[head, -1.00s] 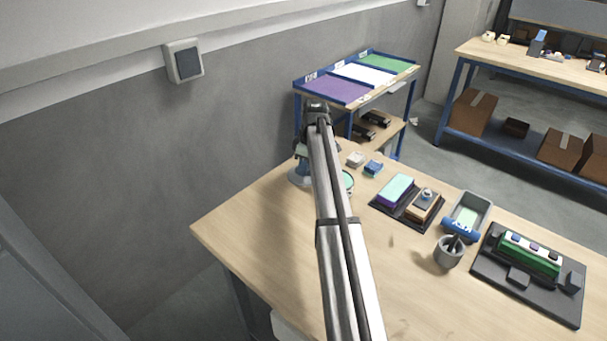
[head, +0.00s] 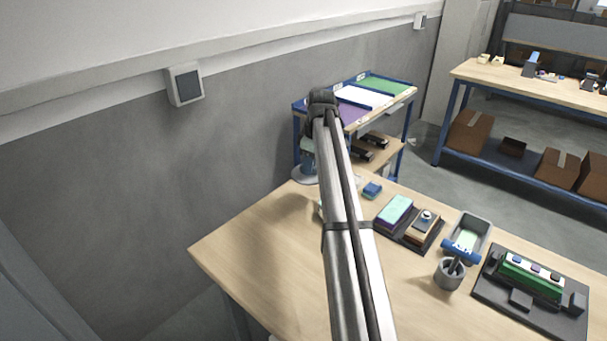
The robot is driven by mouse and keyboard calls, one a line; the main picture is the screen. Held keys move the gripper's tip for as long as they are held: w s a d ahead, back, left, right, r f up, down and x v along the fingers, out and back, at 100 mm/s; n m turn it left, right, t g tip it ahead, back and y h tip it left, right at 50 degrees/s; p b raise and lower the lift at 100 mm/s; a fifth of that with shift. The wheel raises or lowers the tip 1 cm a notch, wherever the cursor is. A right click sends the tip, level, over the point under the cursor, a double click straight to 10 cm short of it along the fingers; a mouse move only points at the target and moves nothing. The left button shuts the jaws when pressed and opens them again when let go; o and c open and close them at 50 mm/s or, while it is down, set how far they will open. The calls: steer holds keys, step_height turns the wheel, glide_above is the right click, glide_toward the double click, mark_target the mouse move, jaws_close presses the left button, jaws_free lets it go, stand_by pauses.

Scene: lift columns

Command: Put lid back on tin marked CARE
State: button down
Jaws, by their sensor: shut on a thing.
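No tin with a readable CARE mark shows in the head view, and I cannot pick out its lid. My arm rises from the bottom edge to a dark joint and covers part of the bench (head: 262,252). My gripper is not visible; it may be hidden behind the arm. A small blue block (head: 372,189) lies right of the arm. A teal-topped purple box (head: 396,208) and a brown box with a round knob (head: 425,225) sit side by side on a dark tray.
A grey bin (head: 483,228) with a blue-handled thing, a grey cup (head: 449,274) and a black fixture (head: 500,308) with a green block fill the right. The bench's left end is clear.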

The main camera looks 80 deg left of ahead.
steer(key=w+d+r+m, duration=0.2)
steer(key=w+d+m, duration=0.2)
steer(key=w+d, duration=0.3)
steer(key=shift+w+f, duration=0.2)
steer(key=shift+f, duration=3.05)
steer(key=shift+f, duration=0.2)
steer(key=c, duration=1)
jaws_free()
steer(key=shift+o, duration=0.3)
steer(key=o, duration=0.4)
steer(key=shift+r, duration=0.2)
steer(key=shift+r, duration=3.35)
